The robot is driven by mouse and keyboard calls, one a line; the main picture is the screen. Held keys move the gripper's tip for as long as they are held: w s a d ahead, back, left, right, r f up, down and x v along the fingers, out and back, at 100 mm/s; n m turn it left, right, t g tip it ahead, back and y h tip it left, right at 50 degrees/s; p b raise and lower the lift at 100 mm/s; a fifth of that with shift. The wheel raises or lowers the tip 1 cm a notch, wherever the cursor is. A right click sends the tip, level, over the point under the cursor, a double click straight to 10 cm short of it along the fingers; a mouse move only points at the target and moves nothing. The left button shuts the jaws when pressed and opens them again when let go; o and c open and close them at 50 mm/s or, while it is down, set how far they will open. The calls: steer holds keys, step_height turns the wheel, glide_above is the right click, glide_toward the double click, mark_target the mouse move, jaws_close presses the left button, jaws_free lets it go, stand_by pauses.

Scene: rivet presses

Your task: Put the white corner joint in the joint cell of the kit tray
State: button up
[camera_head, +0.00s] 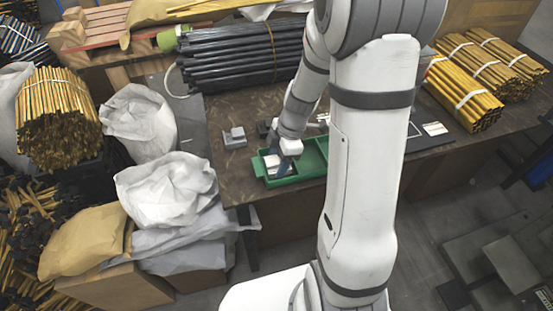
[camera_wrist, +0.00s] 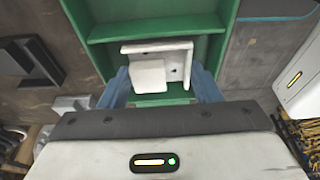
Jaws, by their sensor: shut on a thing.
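The white corner joint (camera_wrist: 160,65) is between the blue fingers of my gripper (camera_wrist: 160,84) in the wrist view. My gripper is shut on it, with one finger at each side. It is over or inside the end compartment of the green kit tray (camera_wrist: 115,33); I cannot tell whether it touches the floor. In the head view the joint (camera_head: 273,161) shows as a white patch in the left compartment of the tray (camera_head: 311,160), below my gripper (camera_head: 282,160). My arm hides part of the tray's right side.
A grey corner piece (camera_head: 234,138) stands on the brown table left of the tray. A black bracket (camera_wrist: 35,62) lies near it. A bundle of dark tubes (camera_head: 230,58) lies behind, and brass rod bundles (camera_head: 465,92) lie at the right. White sacks (camera_head: 165,188) stand beside the table.

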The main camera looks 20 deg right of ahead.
steer(key=shift+f, duration=0.15)
steer(key=o, duration=1)
steer(key=shift+r, duration=0.3)
steer(key=p+v, duration=0.2)
steer(key=v, duration=0.9)
steer(key=s+a+r+m+h, duration=0.1)
steer(key=s+r+m, duration=0.1)
steer(key=s+m, duration=0.2)
steer(key=s+a+r+m+t+h, duration=0.1)
steer(key=s+r+m, duration=0.1)
steer(key=s+m, duration=0.3)
steer(key=s+a+r+m+t+h, duration=0.1)
steer(key=s+m, duration=0.3)
steer(key=m, duration=0.5)
steer(key=shift+s+a+r, duration=0.1)
steer(key=shift+s+r, duration=0.15)
steer(key=shift+r, duration=0.25)
